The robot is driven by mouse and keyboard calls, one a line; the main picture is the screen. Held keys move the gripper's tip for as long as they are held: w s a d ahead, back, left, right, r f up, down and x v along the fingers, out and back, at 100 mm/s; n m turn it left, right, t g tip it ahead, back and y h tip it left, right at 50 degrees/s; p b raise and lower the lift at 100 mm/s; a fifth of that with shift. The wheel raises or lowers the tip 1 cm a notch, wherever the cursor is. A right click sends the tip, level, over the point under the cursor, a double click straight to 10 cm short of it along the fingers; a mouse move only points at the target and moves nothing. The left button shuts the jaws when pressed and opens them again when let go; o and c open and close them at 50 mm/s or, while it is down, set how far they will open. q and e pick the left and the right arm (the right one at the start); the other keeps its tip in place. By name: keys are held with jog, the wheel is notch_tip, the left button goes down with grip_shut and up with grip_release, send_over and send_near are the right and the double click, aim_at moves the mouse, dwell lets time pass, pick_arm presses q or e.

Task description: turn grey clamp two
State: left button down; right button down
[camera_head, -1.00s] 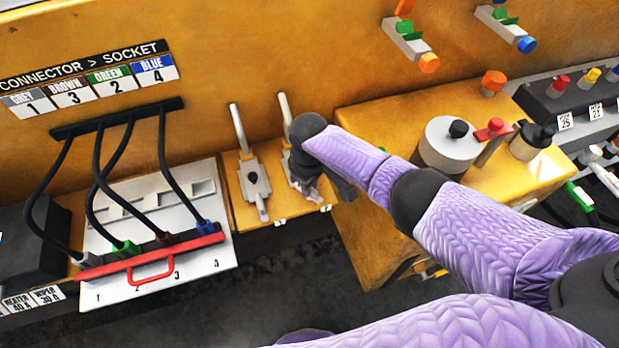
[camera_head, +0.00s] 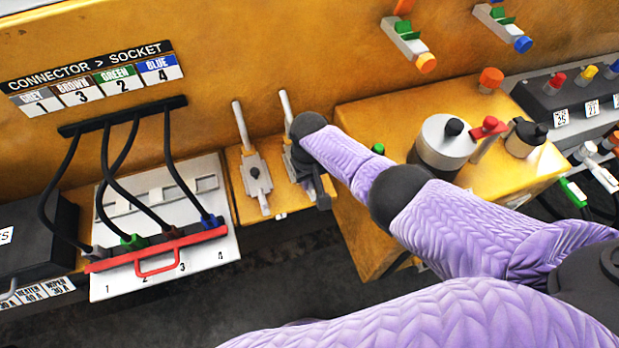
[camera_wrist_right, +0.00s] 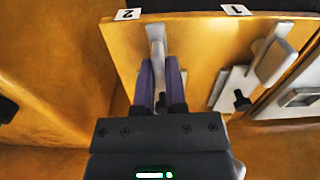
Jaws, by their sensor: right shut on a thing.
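Two grey clamps stand on a yellow block beside the connector panel. Clamp two (camera_head: 287,110), the right one, shows its upright bar at the back; its lower body is mostly hidden by my right arm. In the right wrist view, clamp two (camera_wrist_right: 155,33) is below the "2" label, with its light grey end between my fingers. My right gripper (camera_wrist_right: 161,75) is shut on it. In the head view the right gripper (camera_head: 318,190) is partly hidden by my own wrist. Clamp one (camera_head: 257,178) stands to its left, and also shows in the right wrist view (camera_wrist_right: 275,62). My left gripper is not in view.
A white socket panel (camera_head: 110,284) with a red bar (camera_head: 157,247) and several black cables lies to the left. A yellow box (camera_head: 450,110) with a grey cylinder (camera_head: 443,147) and a red-topped lever (camera_head: 490,127) stands to the right, beside my right arm.

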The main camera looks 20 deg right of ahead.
aim_at(310, 182)
jog(key=shift+w, duration=0.1)
jog(key=c, duration=0.8)
grip_release()
jog(key=shift+o, duration=0.6)
notch_tip(310, 182, up, 10)
jog(key=p, duration=0.5)
jog(key=shift+f+p, duration=0.2)
jog(key=shift+p, duration=0.2)
jog(key=shift+r, duration=0.2)
